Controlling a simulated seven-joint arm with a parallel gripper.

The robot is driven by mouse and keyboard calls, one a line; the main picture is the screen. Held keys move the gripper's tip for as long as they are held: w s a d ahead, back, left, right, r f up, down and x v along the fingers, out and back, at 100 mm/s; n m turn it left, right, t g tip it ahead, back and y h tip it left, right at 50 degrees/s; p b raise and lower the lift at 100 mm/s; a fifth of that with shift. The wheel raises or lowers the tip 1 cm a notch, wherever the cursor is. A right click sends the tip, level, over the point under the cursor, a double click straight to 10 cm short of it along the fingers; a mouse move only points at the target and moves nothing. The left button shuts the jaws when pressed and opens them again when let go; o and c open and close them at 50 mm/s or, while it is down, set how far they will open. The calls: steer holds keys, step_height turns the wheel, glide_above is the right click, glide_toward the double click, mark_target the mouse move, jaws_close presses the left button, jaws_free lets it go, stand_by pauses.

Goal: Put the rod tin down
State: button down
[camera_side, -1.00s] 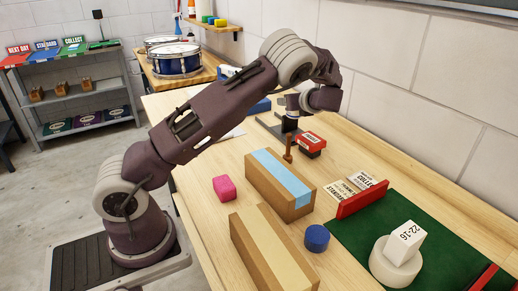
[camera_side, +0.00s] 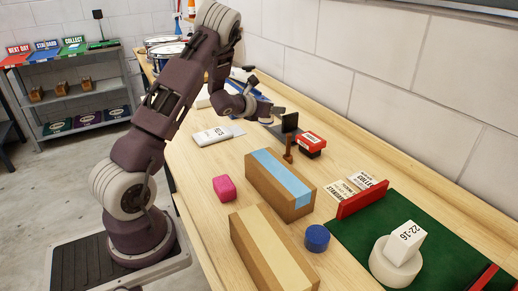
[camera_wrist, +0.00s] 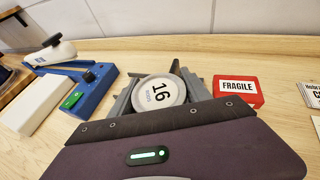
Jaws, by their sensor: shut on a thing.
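A red FRAGILE box (camera_wrist: 237,91) is right of my gripper. A blue device (camera_wrist: 92,88) with a green button and a white box (camera_wrist: 38,105) are to its left.

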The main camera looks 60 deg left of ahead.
steer(key=shift+s+a+f+m+t+h, duration=0.1)
steer(key=shift+s+m+t+h, duration=0.05)
steer(key=shift+s+m+h, duration=0.35)
steer(key=shift+s+a+m+t+h, duration=0.1)
steer(key=shift+s+m+t+h, duration=0.05)
steer(key=shift+s+m+h, duration=0.3)
steer(key=shift+h, duration=0.25)
step_height(320, 180, down, 10)
steer(key=shift+s+f, duration=0.1)
steer(key=shift+s, duration=0.05)
steer(key=c, duration=0.5)
jaws_free()
